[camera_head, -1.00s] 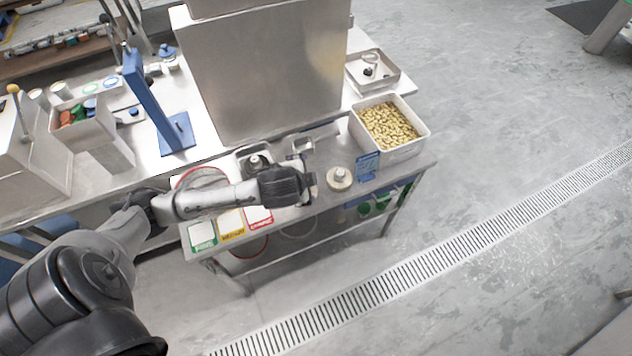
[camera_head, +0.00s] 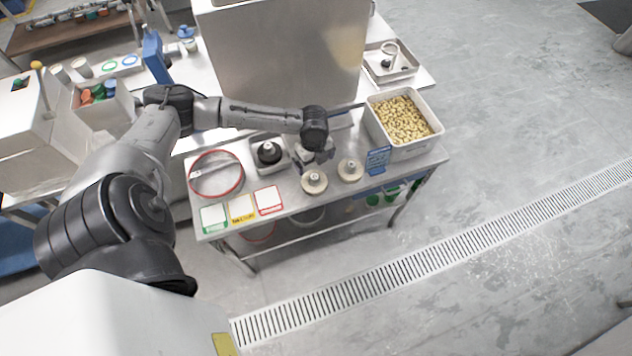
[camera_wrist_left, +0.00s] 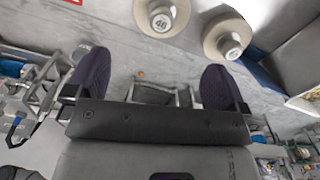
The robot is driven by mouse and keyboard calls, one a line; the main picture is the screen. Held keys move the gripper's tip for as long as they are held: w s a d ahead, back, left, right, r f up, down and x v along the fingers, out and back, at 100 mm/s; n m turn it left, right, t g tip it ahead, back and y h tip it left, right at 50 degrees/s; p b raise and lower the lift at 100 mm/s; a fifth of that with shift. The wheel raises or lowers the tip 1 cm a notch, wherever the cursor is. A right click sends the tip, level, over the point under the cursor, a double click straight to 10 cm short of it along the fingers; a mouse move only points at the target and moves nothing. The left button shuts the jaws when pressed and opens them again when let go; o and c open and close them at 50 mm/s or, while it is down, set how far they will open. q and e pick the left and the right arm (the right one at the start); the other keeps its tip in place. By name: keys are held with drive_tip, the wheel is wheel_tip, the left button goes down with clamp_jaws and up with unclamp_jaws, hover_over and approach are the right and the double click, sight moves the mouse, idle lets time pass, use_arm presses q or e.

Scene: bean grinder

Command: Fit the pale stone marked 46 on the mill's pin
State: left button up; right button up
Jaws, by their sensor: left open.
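The pale stone marked 46 (camera_wrist_left: 162,18) is a round disc with a light hub, at the top of the left wrist view. In the head view it appears to be the left one of two pale discs (camera_head: 314,183). The second pale stone (camera_wrist_left: 227,42) stands to its right; its mark is unclear. My left gripper (camera_head: 318,158) is above the table behind the stones, partly hiding a small metal piece. In the left wrist view its fingers (camera_wrist_left: 152,88) are wide apart and empty. A dark round piece (camera_head: 268,153) sits on a metal base; no bare pin is clearly visible.
A bean bin (camera_head: 430,133) stands at the right, with a blue sign (camera_head: 377,160) before it. A red-rimmed round sieve (camera_head: 216,176) and cards (camera_head: 241,208) lie at the left front. A large steel housing (camera_head: 285,60) blocks the back.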

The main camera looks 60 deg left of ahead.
sight(315, 182)
use_arm(q)
wheel_tip(315, 182, down, 14)
drive_tip(key=shift+r+b, duration=0.15)
drive_tip(key=shift+b, duration=0.35)
drive_tip(key=shift+w, duration=0.1)
drive_tip(key=c, duration=0.9)
drive_tip(key=shift+r, duration=0.1)
